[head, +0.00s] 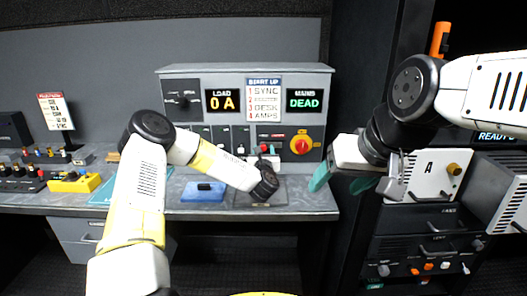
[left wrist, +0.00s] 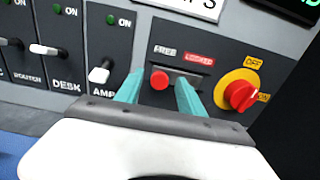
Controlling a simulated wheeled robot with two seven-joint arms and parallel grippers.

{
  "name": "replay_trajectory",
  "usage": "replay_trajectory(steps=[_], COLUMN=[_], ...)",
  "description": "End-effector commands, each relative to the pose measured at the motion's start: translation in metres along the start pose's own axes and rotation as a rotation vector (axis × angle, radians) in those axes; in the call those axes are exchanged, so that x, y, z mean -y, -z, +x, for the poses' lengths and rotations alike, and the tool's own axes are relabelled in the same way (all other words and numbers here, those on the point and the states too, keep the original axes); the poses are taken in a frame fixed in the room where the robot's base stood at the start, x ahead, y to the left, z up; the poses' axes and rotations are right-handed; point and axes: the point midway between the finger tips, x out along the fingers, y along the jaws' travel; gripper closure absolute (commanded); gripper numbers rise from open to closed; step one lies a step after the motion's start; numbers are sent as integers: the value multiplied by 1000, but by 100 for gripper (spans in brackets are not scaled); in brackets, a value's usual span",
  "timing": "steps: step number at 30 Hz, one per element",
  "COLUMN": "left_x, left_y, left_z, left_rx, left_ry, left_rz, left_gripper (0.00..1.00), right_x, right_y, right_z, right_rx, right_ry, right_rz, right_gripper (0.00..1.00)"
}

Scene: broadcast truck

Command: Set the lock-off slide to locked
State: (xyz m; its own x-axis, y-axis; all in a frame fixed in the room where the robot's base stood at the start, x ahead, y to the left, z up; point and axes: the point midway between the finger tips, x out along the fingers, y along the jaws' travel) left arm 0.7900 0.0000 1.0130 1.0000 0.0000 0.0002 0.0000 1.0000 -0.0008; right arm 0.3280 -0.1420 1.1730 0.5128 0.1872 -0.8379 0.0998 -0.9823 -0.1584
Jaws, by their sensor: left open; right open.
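The lock-off slide has a red knob (left wrist: 160,80) at the left end of a dark slot, under the FREE label (left wrist: 165,50). The red LOCKED label (left wrist: 199,58) is over the slot's right part. My left gripper (left wrist: 158,92) is open in front of the slot, its teal fingertips either side of the knob; I cannot tell whether they touch it. In the head view, my left gripper (head: 266,163) is at the lower panel and largely hides the slide. My right gripper (head: 343,181) is open and empty, right of the panel.
A red rotary switch on a yellow plate (left wrist: 240,92) is close right of the slide. The AMPS switch (left wrist: 100,73) and DESK switch (left wrist: 45,50) are to the left. A blue object (head: 203,191) lies on the desk. An equipment rack (head: 425,220) stands at right.

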Motion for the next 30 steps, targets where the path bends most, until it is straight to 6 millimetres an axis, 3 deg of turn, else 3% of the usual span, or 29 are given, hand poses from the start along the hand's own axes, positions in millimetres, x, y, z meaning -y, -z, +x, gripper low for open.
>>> replay_trajectory(steps=[1, 8, 30], left_x=[0, 0, 0], left_y=[0, 0, 0], left_z=[0, 0, 0], left_rx=[0, 0, 0], left_ry=[0, 0, -1], left_rz=[0, 1, 1], left_gripper=[54, 99, 100], right_x=[0, 0, 0], right_y=[0, 0, 0], right_z=[0, 0, 0], right_rx=[0, 0, 0], right_ry=[0, 0, 0], right_rz=[0, 0, 0], right_gripper=[31, 31, 31])
